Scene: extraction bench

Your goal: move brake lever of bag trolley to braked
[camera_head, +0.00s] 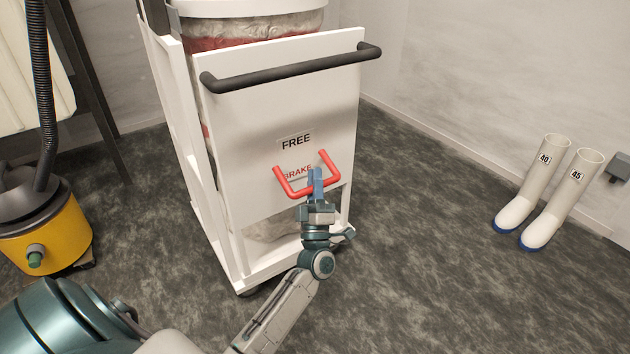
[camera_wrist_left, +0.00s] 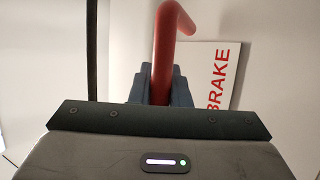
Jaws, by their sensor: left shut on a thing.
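The white bag trolley (camera_head: 245,110) stands in the middle of the head view, its panel marked FREE above and BRAKE below. The red U-shaped brake lever (camera_head: 329,166) sits at the BRAKE label (camera_head: 298,172), with its crossbar low and its two arms rising to the panel. My left gripper (camera_head: 316,182) is shut on the lever's crossbar, near its middle. In the left wrist view the red lever (camera_wrist_left: 163,60) runs between the blue fingers (camera_wrist_left: 160,88), with the BRAKE label beside it, partly hidden. My right gripper is not in view.
A black push handle (camera_head: 290,68) crosses the top of the trolley panel. A yellow vacuum (camera_head: 45,235) with a black hose stands at left. White boots (camera_head: 550,190) stand by the wall at right. The dark floor between trolley and boots is clear.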

